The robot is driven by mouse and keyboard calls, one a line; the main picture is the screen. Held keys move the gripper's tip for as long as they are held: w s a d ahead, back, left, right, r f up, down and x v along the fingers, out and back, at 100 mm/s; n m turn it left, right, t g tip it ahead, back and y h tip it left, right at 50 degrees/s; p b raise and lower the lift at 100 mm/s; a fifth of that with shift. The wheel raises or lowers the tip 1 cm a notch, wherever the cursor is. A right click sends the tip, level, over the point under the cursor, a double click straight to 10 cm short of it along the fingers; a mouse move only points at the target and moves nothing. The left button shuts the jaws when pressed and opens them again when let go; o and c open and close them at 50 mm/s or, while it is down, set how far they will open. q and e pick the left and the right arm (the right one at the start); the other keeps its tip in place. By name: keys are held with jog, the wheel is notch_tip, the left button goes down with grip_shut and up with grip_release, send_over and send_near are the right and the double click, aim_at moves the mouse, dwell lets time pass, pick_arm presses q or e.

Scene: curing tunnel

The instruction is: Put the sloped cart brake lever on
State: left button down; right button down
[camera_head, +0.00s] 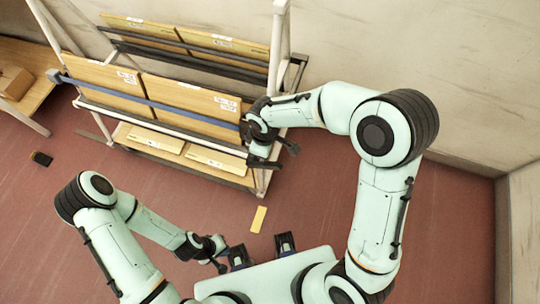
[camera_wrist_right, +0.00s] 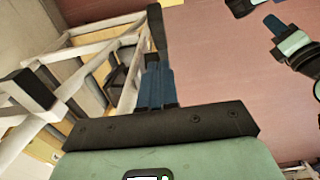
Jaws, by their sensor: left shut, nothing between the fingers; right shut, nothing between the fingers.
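The sloped cart (camera_head: 262,180) stands at upper left of the head view, a pale frame with tilted shelves of wooden boards. My right gripper is at its right end post, partly hidden by its own wrist. In the right wrist view its blue fingers (camera_wrist_right: 155,85) are shut and empty. A dark upright bar (camera_wrist_right: 156,28) shows just beyond the fingertips; I cannot tell whether it is the brake lever or whether they touch. My left gripper (camera_head: 221,267) is shut and empty, low over the floor, clear of the cart. The brake lever is not clearly identifiable.
A yellow piece (camera_head: 258,219) lies on the red floor in front of the cart. A small dark object (camera_head: 41,158) lies at left. A wooden table (camera_head: 30,98) with a box (camera_head: 14,82) stands at far left. Walls close off the back and right.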

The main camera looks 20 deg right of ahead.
aim_at(270, 162)
pick_arm(q)
jog(key=shift+f, duration=0.1)
pick_arm(e)
jog(key=shift+s+d+f, duration=0.25)
jog(key=shift+d+f, duration=0.2)
jog(key=shift+f, duration=0.15)
jog(key=shift+s+d+f, duration=0.25)
jog(key=shift+d+f, duration=0.15)
jog(key=shift+f, duration=0.2)
